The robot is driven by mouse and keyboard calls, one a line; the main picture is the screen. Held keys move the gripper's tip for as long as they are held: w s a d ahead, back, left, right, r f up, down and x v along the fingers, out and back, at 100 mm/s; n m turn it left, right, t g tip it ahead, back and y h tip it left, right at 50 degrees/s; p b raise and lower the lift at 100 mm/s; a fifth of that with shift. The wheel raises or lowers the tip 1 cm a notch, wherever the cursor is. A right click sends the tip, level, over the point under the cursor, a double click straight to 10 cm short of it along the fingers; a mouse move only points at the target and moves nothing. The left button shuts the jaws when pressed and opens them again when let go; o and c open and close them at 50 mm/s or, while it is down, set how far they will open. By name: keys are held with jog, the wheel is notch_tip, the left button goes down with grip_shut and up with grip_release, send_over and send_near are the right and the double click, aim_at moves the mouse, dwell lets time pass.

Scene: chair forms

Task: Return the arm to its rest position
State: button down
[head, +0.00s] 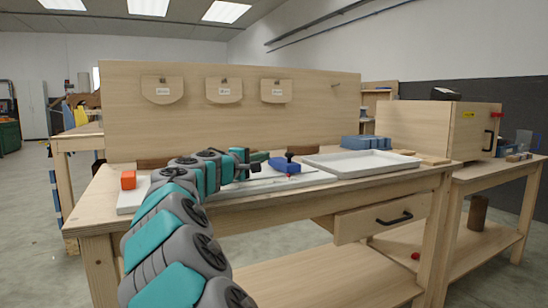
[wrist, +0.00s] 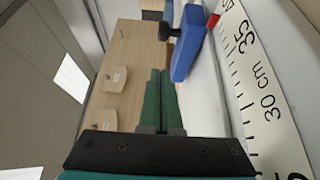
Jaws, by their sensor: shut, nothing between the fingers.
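My arm rises from the bottom of the head view and bends right over the wooden workbench (head: 335,188). My gripper (head: 262,157) points right, above the bench top, close to a blue block with a dark knob (head: 284,165). In the wrist view, the two green fingers of my gripper (wrist: 160,74) lie together with nothing between them. The blue block (wrist: 187,45) shows beyond the fingertips, to their right. I cannot tell whether the fingers touch it. A white strip with a centimetre scale (wrist: 266,88) runs along the right of the wrist view.
A white tray (head: 362,173) and blue bins (head: 366,142) stand to the right. An upright wooden panel (head: 315,118) with three hanging tags closes off the back. A drawer (head: 372,218) is at the front.

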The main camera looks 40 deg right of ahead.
jog(key=v, duration=0.9)
jog(key=shift+s+a+b, duration=0.2)
jog(key=shift+a+b, duration=0.1)
jog(key=shift+b, duration=0.05)
